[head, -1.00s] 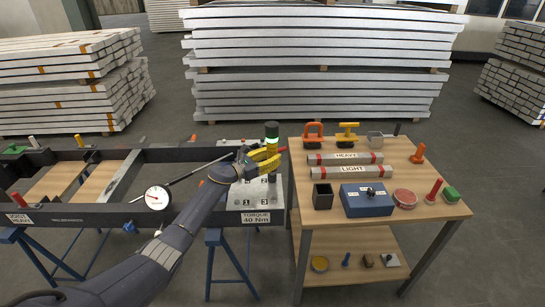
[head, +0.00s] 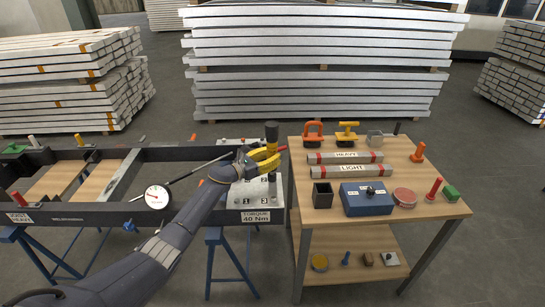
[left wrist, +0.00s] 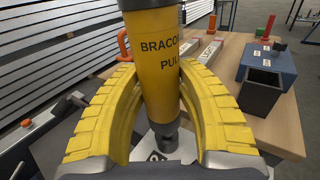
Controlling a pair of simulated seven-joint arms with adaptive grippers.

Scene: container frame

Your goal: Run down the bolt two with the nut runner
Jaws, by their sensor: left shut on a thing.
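The nut runner (head: 271,134) is an upright yellow tool with a black top. My left gripper (head: 265,158) is shut on its body. In the left wrist view the yellow body (left wrist: 156,70) stands between the two yellow fingers (left wrist: 160,105), and its dark socket (left wrist: 168,142) points down at the pale plate. The plate (head: 240,201) carries printed bolt numbers, with 1 and 3 at the front, and a "TORQUE 40 Nm" label (head: 255,217). A number partly shows beside the socket; the bolt under it is hidden. My right gripper is not in view.
The wooden bench (head: 420,207) to the right holds a blue box (head: 366,203), a dark open box (head: 322,197) and tubes marked HEAVY and LIGHT. The dark frame (head: 100,214) with a dial gauge (head: 156,197) lies left. Plank stacks stand behind.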

